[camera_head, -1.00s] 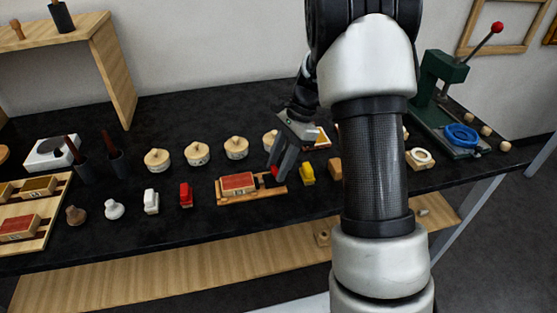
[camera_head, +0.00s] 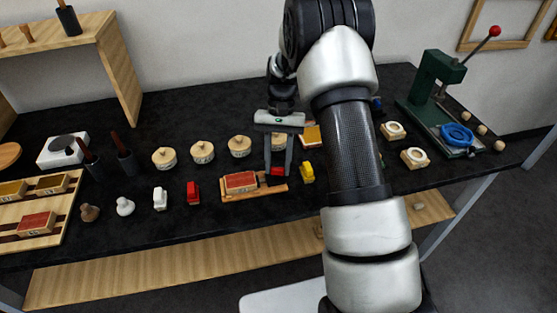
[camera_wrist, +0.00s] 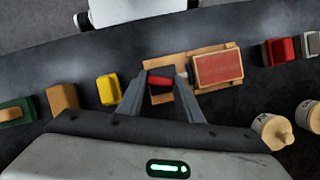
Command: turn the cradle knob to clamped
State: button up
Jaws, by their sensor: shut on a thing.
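The cradle (camera_head: 254,192) is a small wooden base on the black bench, with a red-topped block (camera_head: 240,182) in its left part. It also shows in the wrist view (camera_wrist: 151,63), with the red block (camera_wrist: 217,68) at right. The knob is a red bar (camera_wrist: 159,81) on a dark part at the cradle's other end; its red also shows in the head view (camera_head: 277,171). My gripper (camera_head: 278,170) points down over that end, its fingers (camera_wrist: 158,87) on either side of the knob and shut on it. The fingers partly hide the knob, and I cannot read any mark for its position.
A yellow block (camera_head: 307,173) stands close right of the cradle, and a red one (camera_head: 193,192) to its left. Several round lidded pots (camera_head: 239,147) stand behind. A green press (camera_head: 436,91) is at the right. Bare bench lies in front of the cradle.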

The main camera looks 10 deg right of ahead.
jog(key=shift+a+n+h+p, duration=0.1)
jog(key=shift+n+h+p, duration=0.5)
jog(key=shift+n, duration=1.4)
jog(key=o, duration=1.1)
jog(key=v, duration=1.1)
jog(key=p+v, duration=0.1)
jog(key=v, duration=0.5)
jog(key=shift+w+a+r, duration=0.1)
jog(key=shift+w+a, duration=0.2)
